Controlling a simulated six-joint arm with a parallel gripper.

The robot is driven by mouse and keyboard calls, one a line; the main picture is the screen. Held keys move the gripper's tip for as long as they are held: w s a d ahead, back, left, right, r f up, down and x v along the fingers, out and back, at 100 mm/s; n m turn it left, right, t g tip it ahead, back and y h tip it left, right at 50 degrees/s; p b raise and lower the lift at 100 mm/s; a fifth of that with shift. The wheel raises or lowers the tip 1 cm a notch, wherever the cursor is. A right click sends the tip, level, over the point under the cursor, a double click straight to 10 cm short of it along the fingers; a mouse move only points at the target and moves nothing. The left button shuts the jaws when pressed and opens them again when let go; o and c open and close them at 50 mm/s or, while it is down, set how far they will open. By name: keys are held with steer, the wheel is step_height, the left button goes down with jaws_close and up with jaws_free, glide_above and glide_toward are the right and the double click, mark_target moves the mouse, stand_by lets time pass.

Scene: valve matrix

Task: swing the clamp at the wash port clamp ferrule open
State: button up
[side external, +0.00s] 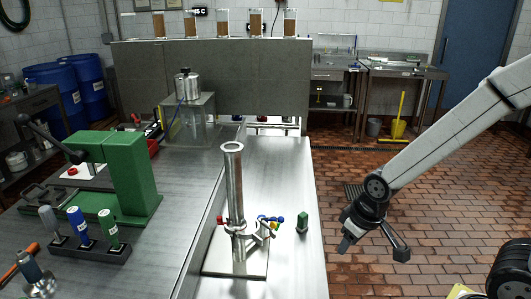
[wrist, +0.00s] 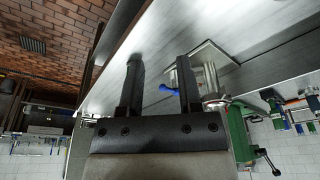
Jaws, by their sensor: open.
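A vertical steel pipe assembly (side external: 235,185) stands on a square base plate (side external: 218,267) on the steel bench. Low on its right side are clamp-like metal fittings (side external: 260,236) with small blue, yellow and green handles (side external: 272,221); a red knob (side external: 220,219) is on the left. I cannot tell which fitting is the wash port clamp, nor its state. My gripper (side external: 374,248) is open and empty, right of the assembly and clear of it, beyond the bench edge. In the wrist view, its fingers (wrist: 158,82) flank a blue handle (wrist: 169,89) farther off; part of the assembly shows behind the right finger.
A small green item (side external: 302,222) stands on the bench between the assembly and my gripper. A green press (side external: 130,175) and a rack of colored-handled tools (side external: 90,250) are on the left bench.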

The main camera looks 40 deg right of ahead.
jaws_close()
steer(key=w+a+r+m+g+y, duration=0.1)
steer(key=w+a+r+m, duration=0.2)
steer(key=w+m, duration=0.5)
steer(key=w+a+r+m+g+y, duration=0.1)
steer(key=w+a+r+m+g, duration=0.1)
steer(key=w+m, duration=0.7)
steer(key=shift+a+r+y, duration=0.4)
steer(key=shift+a+r, duration=0.45)
